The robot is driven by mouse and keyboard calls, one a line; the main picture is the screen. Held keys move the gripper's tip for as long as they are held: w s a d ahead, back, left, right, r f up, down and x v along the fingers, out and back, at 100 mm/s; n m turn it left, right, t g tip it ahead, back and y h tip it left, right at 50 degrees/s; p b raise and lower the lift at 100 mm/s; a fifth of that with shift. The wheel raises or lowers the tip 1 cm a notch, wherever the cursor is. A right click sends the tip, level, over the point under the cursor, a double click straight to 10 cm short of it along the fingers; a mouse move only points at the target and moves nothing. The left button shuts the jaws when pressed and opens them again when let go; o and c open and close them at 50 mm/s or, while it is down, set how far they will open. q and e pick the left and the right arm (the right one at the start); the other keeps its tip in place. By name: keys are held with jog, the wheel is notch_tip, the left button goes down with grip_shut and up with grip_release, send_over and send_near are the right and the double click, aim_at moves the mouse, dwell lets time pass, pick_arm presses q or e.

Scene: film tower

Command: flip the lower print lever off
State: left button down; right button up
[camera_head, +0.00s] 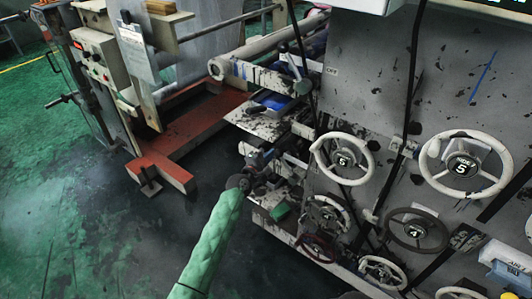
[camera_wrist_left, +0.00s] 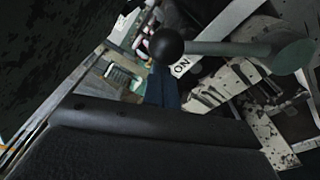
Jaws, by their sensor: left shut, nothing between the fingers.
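The lower print lever shows in the left wrist view as a black ball knob (camera_wrist_left: 167,45) on a grey-green rod (camera_wrist_left: 228,48), which runs right to a round hub (camera_wrist_left: 295,56). A white "ON" label (camera_wrist_left: 181,66) is just below the rod. My left gripper (camera_head: 260,159) is at the machine's lower left side in the head view; it is shut and empty. In the left wrist view its blue fingertip (camera_wrist_left: 161,88) appears just below the knob; I cannot tell whether they touch. In the head view I cannot separate the lower lever from the gripper. My right gripper is not in view.
Another lever (camera_head: 294,68) with a grey hub stands higher on the machine. Several handwheels, such as the white one (camera_head: 343,158), project from the grey panel (camera_head: 375,80) on the right. A red frame (camera_head: 190,128) lies behind left. Green floor (camera_head: 70,200) at left is clear.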

pick_arm(q)
jog(key=shift+s+d+r, duration=0.1)
jog(key=shift+s+d, duration=0.05)
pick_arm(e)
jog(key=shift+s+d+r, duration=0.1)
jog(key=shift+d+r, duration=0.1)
